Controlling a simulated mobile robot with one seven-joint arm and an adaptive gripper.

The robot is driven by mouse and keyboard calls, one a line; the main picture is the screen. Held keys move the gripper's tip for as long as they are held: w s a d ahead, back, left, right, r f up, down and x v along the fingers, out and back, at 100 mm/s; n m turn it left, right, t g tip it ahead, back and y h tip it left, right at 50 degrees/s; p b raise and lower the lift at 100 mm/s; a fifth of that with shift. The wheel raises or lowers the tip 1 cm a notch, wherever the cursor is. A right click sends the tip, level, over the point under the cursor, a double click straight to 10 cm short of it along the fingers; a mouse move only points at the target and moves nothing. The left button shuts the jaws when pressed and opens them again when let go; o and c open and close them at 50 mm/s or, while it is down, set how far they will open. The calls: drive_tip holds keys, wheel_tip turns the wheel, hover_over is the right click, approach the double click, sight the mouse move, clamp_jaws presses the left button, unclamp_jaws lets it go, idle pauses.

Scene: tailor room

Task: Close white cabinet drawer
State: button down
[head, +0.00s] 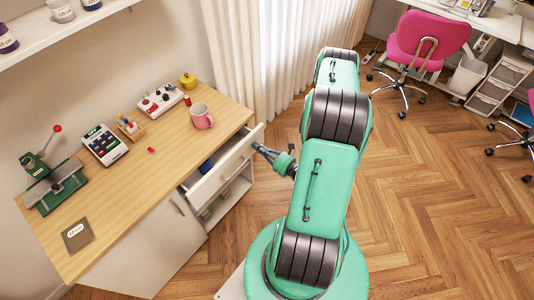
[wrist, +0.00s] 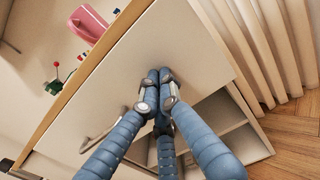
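The white cabinet drawer (head: 225,169) sticks out, open, from under the wooden worktop in the head view. Something blue lies inside it. Its white front panel (wrist: 190,42) fills the middle of the wrist view, with a curved metal handle (wrist: 97,141) at lower left. My gripper (head: 257,147) is just in front of the drawer front, near its far end. In the wrist view my gripper (wrist: 158,78) has its blue fingers drawn together, with nothing between them. The tips point at the panel, to the right of the handle. I cannot tell whether they touch it.
The worktop (head: 140,185) holds a pink mug (head: 201,116), a calculator-like device (head: 105,144) and a green machine (head: 52,180). Open shelves (wrist: 215,120) lie below the drawer. A curtain (head: 270,55) hangs behind. Wooden floor is clear on the right, before a pink chair (head: 430,40).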

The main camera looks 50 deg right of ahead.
drive_tip(key=w, duration=0.7)
drive_tip(key=shift+w, duration=0.35)
drive_tip(key=shift+r, duration=0.1)
drive_tip(key=shift+d, duration=0.1)
drive_tip(key=s+p, duration=0.1)
drive_tip(key=s, duration=1.3)
drive_tip(key=shift+s+p, duration=0.15)
drive_tip(key=shift+p, duration=0.15)
idle(0.5)
